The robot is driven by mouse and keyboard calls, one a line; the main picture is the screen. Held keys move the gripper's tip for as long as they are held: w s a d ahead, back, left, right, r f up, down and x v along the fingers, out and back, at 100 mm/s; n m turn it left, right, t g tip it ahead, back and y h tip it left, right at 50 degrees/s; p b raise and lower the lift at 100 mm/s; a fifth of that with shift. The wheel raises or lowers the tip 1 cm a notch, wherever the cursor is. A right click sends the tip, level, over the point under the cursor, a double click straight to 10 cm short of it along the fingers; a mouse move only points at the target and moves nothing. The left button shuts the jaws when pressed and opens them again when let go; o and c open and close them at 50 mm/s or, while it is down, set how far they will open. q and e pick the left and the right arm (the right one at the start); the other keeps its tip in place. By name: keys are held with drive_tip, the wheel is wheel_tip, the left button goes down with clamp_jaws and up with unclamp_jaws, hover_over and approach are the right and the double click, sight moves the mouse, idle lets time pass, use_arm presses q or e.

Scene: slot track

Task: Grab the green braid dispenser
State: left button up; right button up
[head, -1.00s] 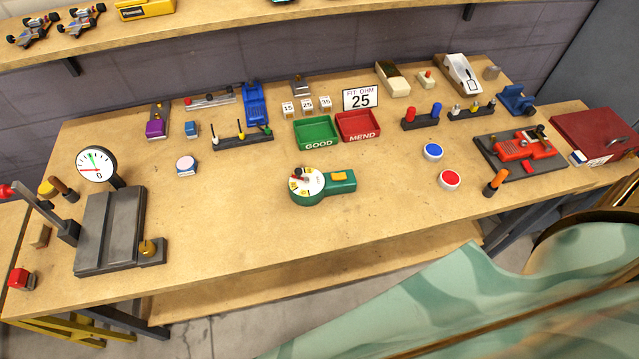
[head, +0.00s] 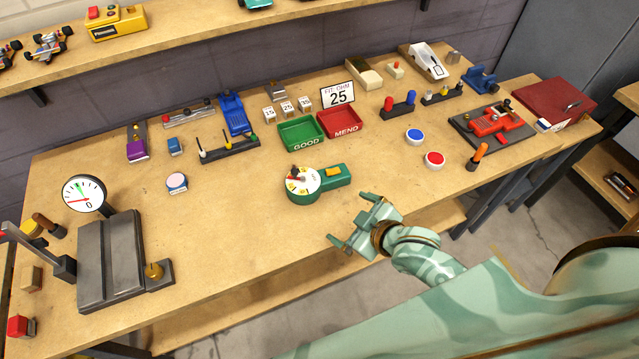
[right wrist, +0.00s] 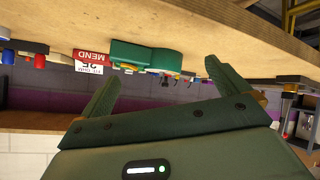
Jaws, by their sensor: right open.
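The green braid dispenser (head: 335,176) lies on the workbench near its front edge. It has a round body with a white and yellow dial face and a short green arm with a yellow button pointing right. It also shows in the right wrist view (right wrist: 145,56), which is upside down, beyond the fingertips. My right gripper (head: 350,221) is open and empty at the bench's front edge, just in front and to the right of the dispenser, not touching it. Its two fingers stand apart in the right wrist view (right wrist: 163,72). My left gripper is not in view.
A green GOOD tray (head: 301,146) and a red MEND tray (head: 342,134) stand behind the dispenser. Blue (head: 414,136) and red (head: 434,159) buttons lie to the right. A grey stand with a gauge (head: 84,194) is at the left. The bench around the dispenser is clear.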

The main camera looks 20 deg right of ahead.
wheel_tip(320, 180, up, 4)
drive_tip(key=w+a+f+t+y, duration=0.1)
drive_tip(key=w+y, duration=0.1)
drive_tip(key=b, duration=0.3)
approach(303, 182)
drive_tip(key=x, duration=0.4)
drive_tip(key=shift+w+a+f, duration=0.1)
drive_tip(key=shift+a+f, duration=0.15)
drive_tip(key=shift+f, duration=0.15)
drive_tip(key=b+x, duration=0.2)
drive_tip(key=x, duration=0.3)
drive_tip(key=shift+w+d+r, duration=0.1)
drive_tip(key=shift+w+r, duration=0.05)
drive_tip(key=shift+w, duration=0.4)
drive_tip(key=shift+c, duration=0.3)
drive_tip(key=c, duration=0.9)
